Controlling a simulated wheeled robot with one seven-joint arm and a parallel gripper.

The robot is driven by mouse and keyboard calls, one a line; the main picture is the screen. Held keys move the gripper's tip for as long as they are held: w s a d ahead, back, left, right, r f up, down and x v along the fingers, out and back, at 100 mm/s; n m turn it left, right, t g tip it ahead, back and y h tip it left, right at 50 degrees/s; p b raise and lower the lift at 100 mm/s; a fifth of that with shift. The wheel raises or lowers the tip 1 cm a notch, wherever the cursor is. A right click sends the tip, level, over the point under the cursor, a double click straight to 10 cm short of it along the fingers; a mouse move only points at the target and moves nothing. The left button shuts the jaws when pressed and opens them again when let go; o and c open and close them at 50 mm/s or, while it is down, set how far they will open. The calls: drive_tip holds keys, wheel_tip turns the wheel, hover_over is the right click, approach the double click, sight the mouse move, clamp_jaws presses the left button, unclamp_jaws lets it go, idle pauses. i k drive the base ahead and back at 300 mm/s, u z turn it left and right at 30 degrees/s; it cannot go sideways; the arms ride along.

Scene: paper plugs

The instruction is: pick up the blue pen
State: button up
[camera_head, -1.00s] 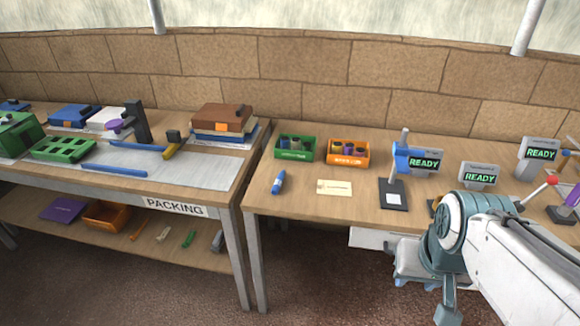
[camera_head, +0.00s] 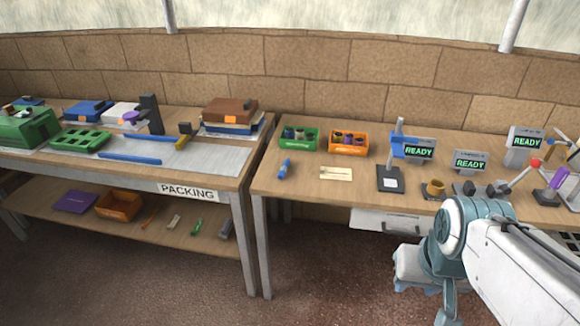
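The blue pen (camera_head: 284,168) is a short, thick blue marker with a lighter band. It lies on the right-hand table near its left front part, in front of the green bin and left of a pale card. My arm reaches in from the lower right. What looks like my gripper (camera_head: 413,285) is a pale block with bluish lower parts, partly behind the arm, below and right of the pen and well apart from it. Its fingers are too small and hidden to tell whether they are open. I see nothing held in it.
A green bin (camera_head: 298,138) and an orange bin (camera_head: 348,142) hold small items behind the pen. The card (camera_head: 336,173) lies right of it. A dark-based stand (camera_head: 390,180) and READY displays (camera_head: 471,162) stand farther right. The packing table (camera_head: 215,165) is at left.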

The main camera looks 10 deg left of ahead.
sight(282, 172)
drive_tip(key=k, duration=0.95)
drive_tip(key=u, duration=0.75)
drive_tip(key=i, duration=0.85)
drive_tip(key=u, duration=0.7)
drive_tip(key=i, duration=0.95)
drive_tip(key=z, duration=1.05)
drive_tip(key=i, duration=0.85)
drive_tip(key=z, duration=0.95)
